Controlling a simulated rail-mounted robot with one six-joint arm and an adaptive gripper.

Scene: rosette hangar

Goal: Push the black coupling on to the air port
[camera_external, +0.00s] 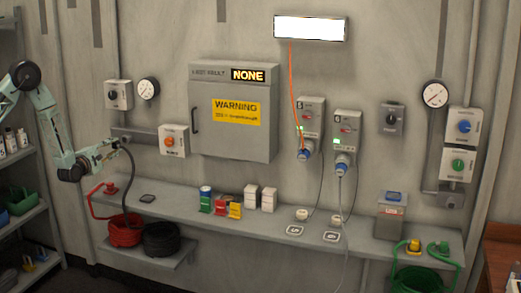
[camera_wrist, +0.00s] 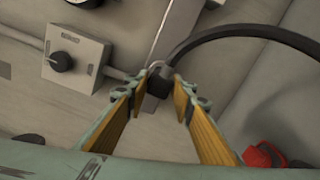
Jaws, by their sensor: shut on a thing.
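My gripper (camera_external: 117,147) is at the wall on the left, below a grey switch box. In the wrist view its yellow-lined fingers (camera_wrist: 164,84) are shut on the black coupling (camera_wrist: 159,85). A black hose (camera_wrist: 245,30) leaves the coupling and curves away to the right. In the external view the hose (camera_external: 131,180) arches from the gripper down to a black coil (camera_external: 162,239). A pale round fitting (camera_wrist: 157,66), possibly the air port, shows just beyond the coupling. I cannot tell whether they touch.
The switch box (camera_external: 118,94) and a gauge (camera_external: 148,88) are above my gripper. An orange-knob box (camera_external: 173,141) is to its right. A red hose fitting (camera_external: 110,188) stands on the shelf (camera_external: 180,197) below. A storage rack (camera_external: 20,190) is at far left.

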